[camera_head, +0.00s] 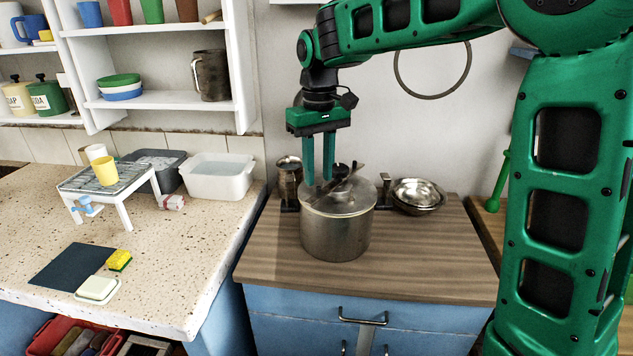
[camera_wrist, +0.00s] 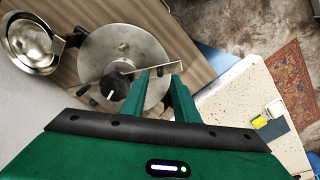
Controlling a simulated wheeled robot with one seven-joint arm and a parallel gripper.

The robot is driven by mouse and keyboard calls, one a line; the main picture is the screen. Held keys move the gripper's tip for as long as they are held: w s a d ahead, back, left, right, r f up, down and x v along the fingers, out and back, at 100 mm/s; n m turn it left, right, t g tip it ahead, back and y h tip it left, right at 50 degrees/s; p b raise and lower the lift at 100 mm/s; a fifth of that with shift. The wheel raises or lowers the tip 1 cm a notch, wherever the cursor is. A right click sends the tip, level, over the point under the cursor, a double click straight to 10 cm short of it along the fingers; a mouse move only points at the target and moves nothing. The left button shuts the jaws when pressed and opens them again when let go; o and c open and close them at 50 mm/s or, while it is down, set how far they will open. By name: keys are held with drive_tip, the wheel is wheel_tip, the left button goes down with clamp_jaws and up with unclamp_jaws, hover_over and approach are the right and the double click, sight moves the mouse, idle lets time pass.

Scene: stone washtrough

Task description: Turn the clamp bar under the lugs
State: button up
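A steel pot (camera_head: 336,232) stands on the wooden worktop with a round lid (camera_wrist: 123,45) on it. A thin clamp bar (camera_head: 352,175) lies across the lid under a dark central knob (camera_wrist: 114,87). In the wrist view one end of the bar (camera_wrist: 172,67) reaches to my fingertips. A dark bracket, perhaps a lug (camera_head: 385,187), shows at the pot's right rim; the bar's seating at the lugs is not clear. My gripper (camera_head: 318,183) points down over the lid's left part. Its fingers (camera_wrist: 160,76) are apart, and I see no grip on the bar.
Steel bowls (camera_head: 418,193) stand right of the pot and a steel mug (camera_head: 289,178) stands behind it at left. A speckled stone counter (camera_head: 190,235) with a small rack (camera_head: 108,181) and white basin (camera_head: 217,177) is at left. The worktop's front (camera_head: 400,277) is clear.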

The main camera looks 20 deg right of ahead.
drive_tip(key=shift+f, duration=1.45)
clamp_jaws()
idle(0.4)
